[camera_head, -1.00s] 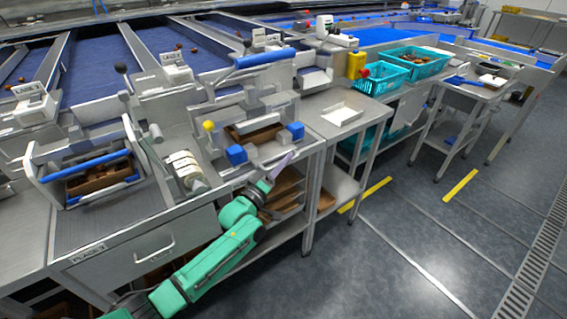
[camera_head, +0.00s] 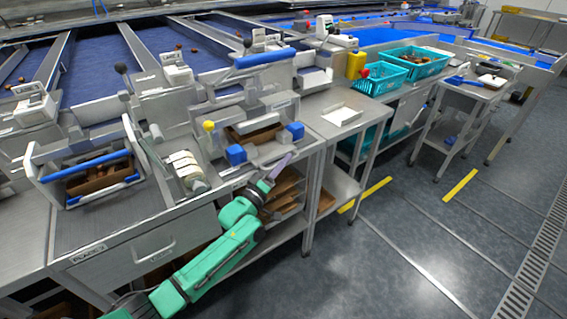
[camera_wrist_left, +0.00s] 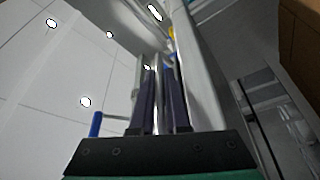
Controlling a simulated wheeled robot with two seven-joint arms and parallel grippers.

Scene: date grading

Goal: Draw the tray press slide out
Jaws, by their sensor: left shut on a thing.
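The tray press (camera_head: 262,148) stands at the front edge of the steel bench, with blue blocks (camera_head: 236,154) at its two front corners and a brown carton in it. My left gripper (camera_head: 283,162) comes up from below to the press's front, between the blue blocks. Its dark fingers close on a grey metal part of the slide; in the left wrist view the fingers (camera_wrist_left: 161,105) stand close on either side of grey metal. The exact grip point is partly hidden by the fingers. My right gripper is not in view.
Left of the press are a roll dispenser (camera_head: 186,170) and a blue-handled carton holder (camera_head: 72,196). Flat cartons (camera_head: 283,187) lie on the shelf below. The floor in front is open.

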